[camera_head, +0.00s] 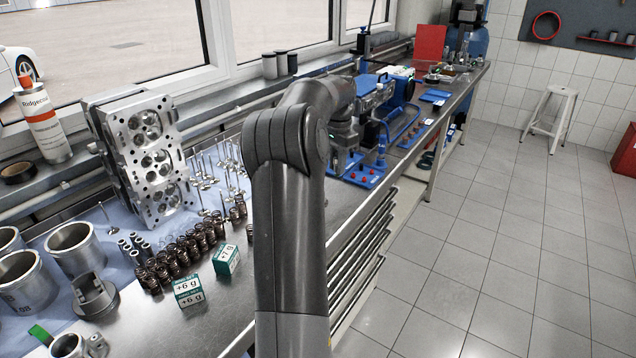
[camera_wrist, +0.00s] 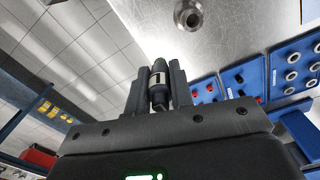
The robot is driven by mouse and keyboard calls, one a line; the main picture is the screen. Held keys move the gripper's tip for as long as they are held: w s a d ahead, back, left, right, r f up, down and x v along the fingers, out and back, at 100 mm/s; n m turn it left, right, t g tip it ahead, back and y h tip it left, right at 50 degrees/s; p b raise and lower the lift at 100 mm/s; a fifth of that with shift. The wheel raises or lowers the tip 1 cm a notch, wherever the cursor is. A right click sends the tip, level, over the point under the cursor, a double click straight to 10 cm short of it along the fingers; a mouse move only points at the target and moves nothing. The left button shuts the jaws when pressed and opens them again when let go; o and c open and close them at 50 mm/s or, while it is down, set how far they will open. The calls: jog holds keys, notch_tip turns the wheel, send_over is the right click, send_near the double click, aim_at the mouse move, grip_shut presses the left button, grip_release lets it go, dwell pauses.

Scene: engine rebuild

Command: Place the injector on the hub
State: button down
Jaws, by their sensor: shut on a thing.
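My gripper (camera_wrist: 157,86) is shut on the injector (camera_wrist: 158,72), a small dark cylinder with a pale band, seen in the wrist view. The injector sticks out a little past the fingertips. A round metal part with a central hole, which looks like the hub (camera_wrist: 182,11), sits on the bare steel bench top beyond the injector at the top of the wrist view. The injector appears apart from it. In the head view my arm hides the gripper, the injector and this part.
Blue trays (camera_wrist: 240,75) with small parts lie right of the gripper in the wrist view. In the head view, the steel bench (camera_head: 232,300) carries a cylinder head (camera_head: 150,150), valve springs (camera_head: 190,245), green-white boxes (camera_head: 188,292) and cylinder liners (camera_head: 75,250) left of my arm.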

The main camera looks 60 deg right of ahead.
jog(key=w+f, duration=0.1)
jog(key=w, duration=0.1)
jog(key=w+f, duration=0.1)
jog(key=w, duration=0.1)
jog(key=w+f, duration=0.1)
jog(key=w, duration=0.1)
jog(key=shift+w+a+f, duration=0.1)
jog(key=shift+a+f, duration=0.2)
jog(key=shift+f, duration=2.05)
jog(key=shift+f, duration=0.1)
jog(key=c, duration=1.3)
grip_release()
